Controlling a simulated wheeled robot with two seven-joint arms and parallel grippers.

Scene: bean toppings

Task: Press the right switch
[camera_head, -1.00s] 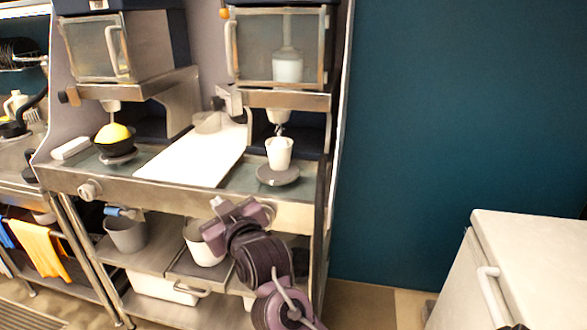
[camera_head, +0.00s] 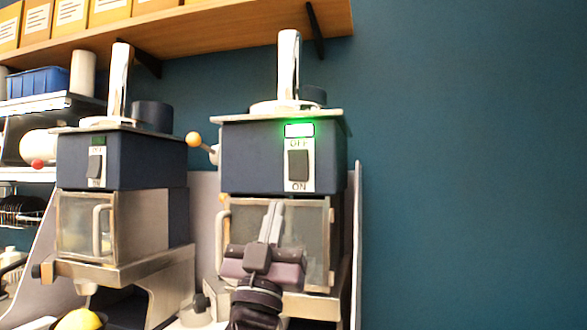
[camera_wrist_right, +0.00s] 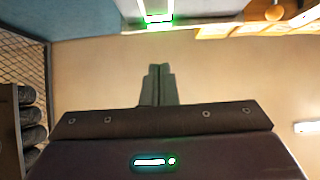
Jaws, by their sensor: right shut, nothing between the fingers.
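The right switch (camera_head: 299,165) is a dark rocker on a white plate marked OFF above and ON below, on the right blue machine (camera_head: 252,160). A green light (camera_head: 299,130) glows above it. My right gripper (camera_head: 272,208) is shut and empty, pointing up in front of this machine's glass door, below and slightly left of the switch in the picture. It appears apart from the switch. In the right wrist view, the closed fingers (camera_wrist_right: 158,72) point toward the glowing green light (camera_wrist_right: 157,18) at the top edge. My left gripper is not in view.
The left machine (camera_head: 120,160) has a similar switch (camera_head: 95,166) with an unlit display. An orange-tipped lever (camera_head: 194,139) sticks out left of the right machine. A wooden shelf (camera_head: 210,30) with boxes hangs above. The blue wall at right is clear.

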